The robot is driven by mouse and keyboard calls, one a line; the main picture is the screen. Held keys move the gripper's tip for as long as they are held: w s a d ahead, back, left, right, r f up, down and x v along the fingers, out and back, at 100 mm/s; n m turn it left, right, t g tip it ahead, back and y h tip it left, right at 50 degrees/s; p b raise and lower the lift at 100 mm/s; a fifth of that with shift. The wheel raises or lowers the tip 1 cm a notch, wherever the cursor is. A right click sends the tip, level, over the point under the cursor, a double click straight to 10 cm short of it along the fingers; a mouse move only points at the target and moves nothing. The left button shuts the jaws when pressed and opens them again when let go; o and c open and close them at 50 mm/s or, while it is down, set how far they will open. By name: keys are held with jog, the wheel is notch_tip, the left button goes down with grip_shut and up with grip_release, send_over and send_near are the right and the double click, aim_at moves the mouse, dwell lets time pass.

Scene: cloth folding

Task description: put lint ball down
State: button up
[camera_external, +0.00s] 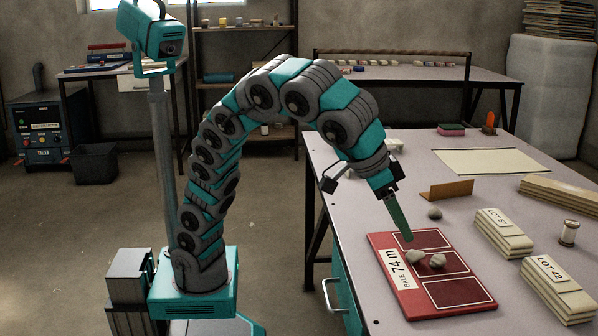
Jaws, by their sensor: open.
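My gripper (408,238) points down over the red board (405,303) labelled "BALE 74m", near the front of the table. It is open, though the near finger hides most of the gap. Two grey lint balls sit side by side on the board, one left (417,258) and one right (437,260), just below the fingertips. I cannot tell whether a fingertip touches the left one. A third grey lint ball (434,213) lies on the table behind the board.
A thread spool (569,233) stands farther right. A brown upright piece (446,189) and a pale sheet (498,162) lie behind.

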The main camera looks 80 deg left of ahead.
jog(key=shift+v, duration=2.75)
